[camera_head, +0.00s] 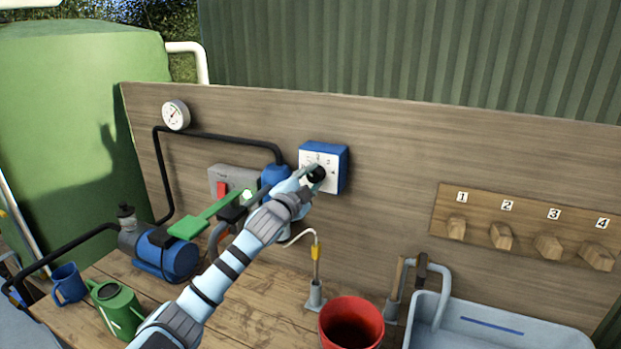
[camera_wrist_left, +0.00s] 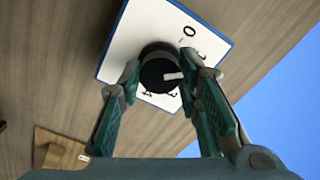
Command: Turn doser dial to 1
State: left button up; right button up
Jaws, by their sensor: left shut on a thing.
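The doser (camera_head: 341,170) is a blue box with a white face, mounted on the wooden back panel. Its black dial (camera_head: 317,173) sticks out from the face and also shows in the left wrist view (camera_wrist_left: 155,72). A white pointer mark on the dial points to the right in the wrist view. Numbers ring the white face (camera_wrist_left: 140,35); a 0 is readable at the upper right, and others are partly covered by the fingers. My left gripper (camera_head: 307,178) is shut on the dial, one finger on each side of it. My right gripper is in neither view.
A green lever (camera_head: 215,212), a blue pump (camera_head: 168,254) and black hose lie left of my arm. A red bucket (camera_head: 375,322) and grey sink (camera_head: 500,328) stand below right. Numbered wooden pegs (camera_head: 500,236) are on the right. A gauge (camera_head: 176,115) is upper left.

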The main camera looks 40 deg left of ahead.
pick_arm(q)
jog(key=o, duration=1.1)
jog(key=shift+o, duration=0.2)
jog(key=v, duration=0.7)
jog(key=shift+s, duration=0.3)
jog(key=shift+w, duration=0.15)
